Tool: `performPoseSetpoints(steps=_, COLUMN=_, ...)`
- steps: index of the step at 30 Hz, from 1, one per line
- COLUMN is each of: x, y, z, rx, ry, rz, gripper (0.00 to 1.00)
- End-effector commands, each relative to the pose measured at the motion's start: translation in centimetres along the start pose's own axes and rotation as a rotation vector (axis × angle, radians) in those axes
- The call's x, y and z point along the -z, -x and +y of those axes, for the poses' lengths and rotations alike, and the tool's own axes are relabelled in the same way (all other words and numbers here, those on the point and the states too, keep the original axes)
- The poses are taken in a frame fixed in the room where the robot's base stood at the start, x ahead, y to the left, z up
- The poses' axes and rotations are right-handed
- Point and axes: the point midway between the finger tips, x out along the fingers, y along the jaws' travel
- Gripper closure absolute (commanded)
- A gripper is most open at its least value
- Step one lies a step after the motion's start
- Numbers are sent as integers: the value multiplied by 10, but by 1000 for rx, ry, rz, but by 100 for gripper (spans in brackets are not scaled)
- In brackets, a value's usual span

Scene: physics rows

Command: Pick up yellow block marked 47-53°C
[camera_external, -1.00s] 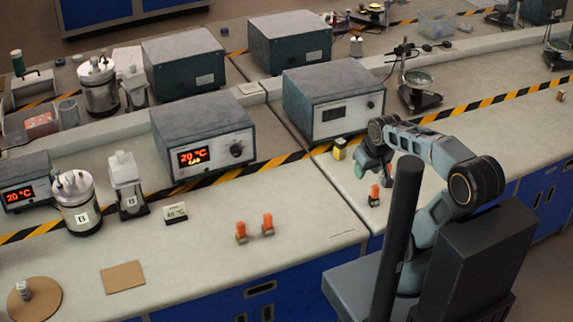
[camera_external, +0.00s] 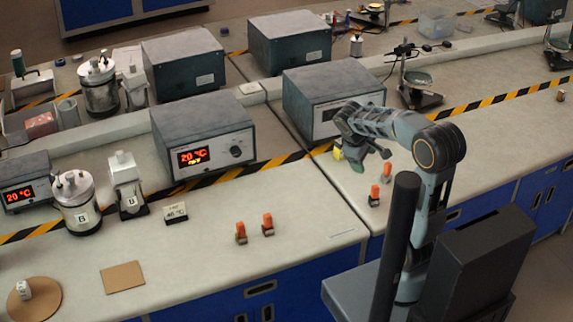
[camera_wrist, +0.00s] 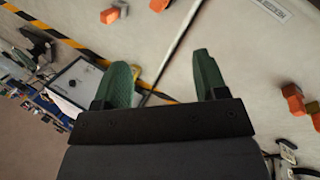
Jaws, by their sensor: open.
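A small yellow block (camera_external: 338,153) stands on the bench in front of the right-hand grey box, beside the striped tape. My wrist partly covers it in the external view, and its marking cannot be read. My gripper (camera_external: 368,158) is just right of the block, above the bench, and appears apart from it. In the wrist view my gripper (camera_wrist: 165,78) has its two green fingers wide apart with nothing held between them.
Orange-topped blocks (camera_external: 374,195) stand near the gripper. Another orange-topped pair (camera_external: 268,225) stands further left. The grey box (camera_external: 320,98) is close behind my wrist. A stand with a dish (camera_external: 420,88) is behind right. The bench on the right is largely clear.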

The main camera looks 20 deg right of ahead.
Motion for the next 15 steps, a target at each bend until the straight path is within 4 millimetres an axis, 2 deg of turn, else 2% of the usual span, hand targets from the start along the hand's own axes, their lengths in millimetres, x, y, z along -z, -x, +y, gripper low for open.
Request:
performPoseSetpoints(steps=1, x=20, y=-23, z=6, rx=-52, ry=116, rz=-78, gripper=34)
performPoseSetpoints(steps=7, x=92, y=-72, z=43, rx=-286, ry=538, rz=-388, gripper=34)
performPoseSetpoints(steps=10, x=131, y=-96, z=52, rx=-397, ry=714, rz=-545, gripper=34)
performPoseSetpoints(steps=15, x=190, y=-129, z=51, rx=-561, ry=935, rz=-782, gripper=34)
